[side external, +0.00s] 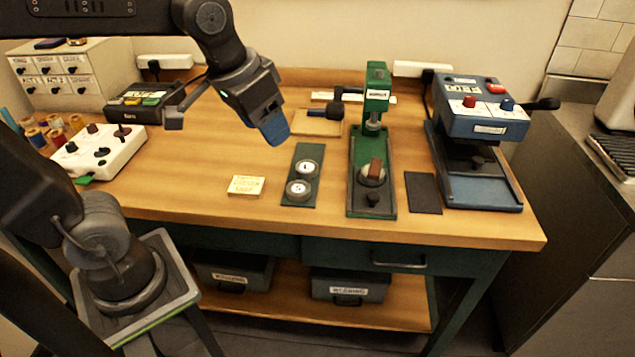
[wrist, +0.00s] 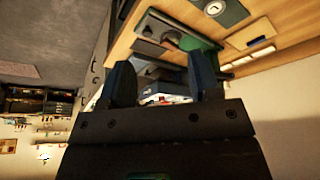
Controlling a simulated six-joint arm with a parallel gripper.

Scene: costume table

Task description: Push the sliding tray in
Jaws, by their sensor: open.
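The blue press (side external: 480,110) stands at the right of the bench, with a flat blue tray (side external: 487,193) out in front under its head. The green press (side external: 375,90) stands left of it, with a dark knob (side external: 373,199) at the front of its base. I cannot tell for sure which part the task calls the sliding tray. My gripper (side external: 272,128) is in the air above the bench, left of the green press and away from both presses. In the wrist view its two fingers (wrist: 162,82) are apart with nothing held; the blue press (wrist: 165,98) shows between them, partly hidden.
A dark pad (side external: 423,193) lies between the presses. A green plate with two round discs (side external: 300,175) and a cream block (side external: 246,187) lie on the front of the bench. A white control box (side external: 100,150) and spools are at left. Bare wood lies below my gripper.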

